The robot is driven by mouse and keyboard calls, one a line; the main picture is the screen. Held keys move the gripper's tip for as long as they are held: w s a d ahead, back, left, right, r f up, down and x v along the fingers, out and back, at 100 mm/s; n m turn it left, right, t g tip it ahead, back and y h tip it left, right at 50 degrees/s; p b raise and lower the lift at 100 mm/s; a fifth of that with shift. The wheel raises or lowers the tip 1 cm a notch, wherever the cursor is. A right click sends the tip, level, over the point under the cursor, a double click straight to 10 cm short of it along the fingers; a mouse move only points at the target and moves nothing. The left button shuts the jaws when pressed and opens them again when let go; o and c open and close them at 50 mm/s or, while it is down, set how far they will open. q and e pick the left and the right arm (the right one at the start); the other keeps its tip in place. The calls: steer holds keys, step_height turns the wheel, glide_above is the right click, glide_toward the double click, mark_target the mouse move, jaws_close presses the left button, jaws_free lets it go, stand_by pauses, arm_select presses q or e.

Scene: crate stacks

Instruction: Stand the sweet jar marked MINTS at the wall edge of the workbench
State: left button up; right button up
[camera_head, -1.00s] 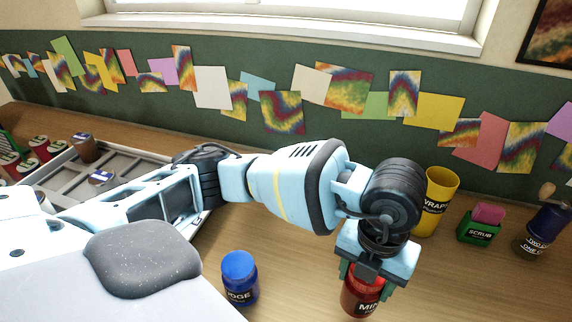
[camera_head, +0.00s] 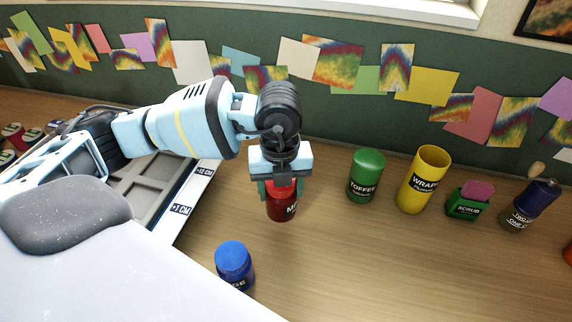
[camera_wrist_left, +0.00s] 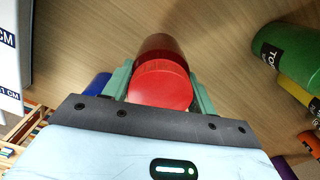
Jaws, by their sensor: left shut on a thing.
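In the left wrist view, the jar's red lid (camera_wrist_left: 160,86) sits between the two fingers (camera_wrist_left: 160,92). The jar is upright over the workbench (camera_head: 340,270), left of the green jar; I cannot tell whether its base touches the wood. The wall edge of the bench lies behind it, partly hidden by my arm. My right gripper is not in view.
A green TOFFEE jar (camera_head: 367,176), a yellow WRAPS tub (camera_head: 423,180), a green SCRUB box (camera_head: 468,203) and a dark blue-topped bottle (camera_head: 531,204) stand to the right. A blue jar (camera_head: 234,265) stands in front. A grey sectioned tray (camera_head: 150,190) is at left. The front right is clear.

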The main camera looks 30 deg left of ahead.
arm_select(q)
steer(key=w+a+f, duration=0.1)
steer(key=w+a, duration=0.5)
steer(key=w, duration=0.7)
steer(key=shift+f+b, duration=0.15)
steer(key=shift+b, duration=0.15)
steer(key=shift+f, duration=1.75)
steer(key=shift+d+f, duration=0.1)
steer(key=shift+f, duration=0.05)
steer(key=o, duration=1.1)
step_height(320, 180, up, 12)
steer(key=shift+r, duration=0.2)
steer(key=shift+f, duration=0.1)
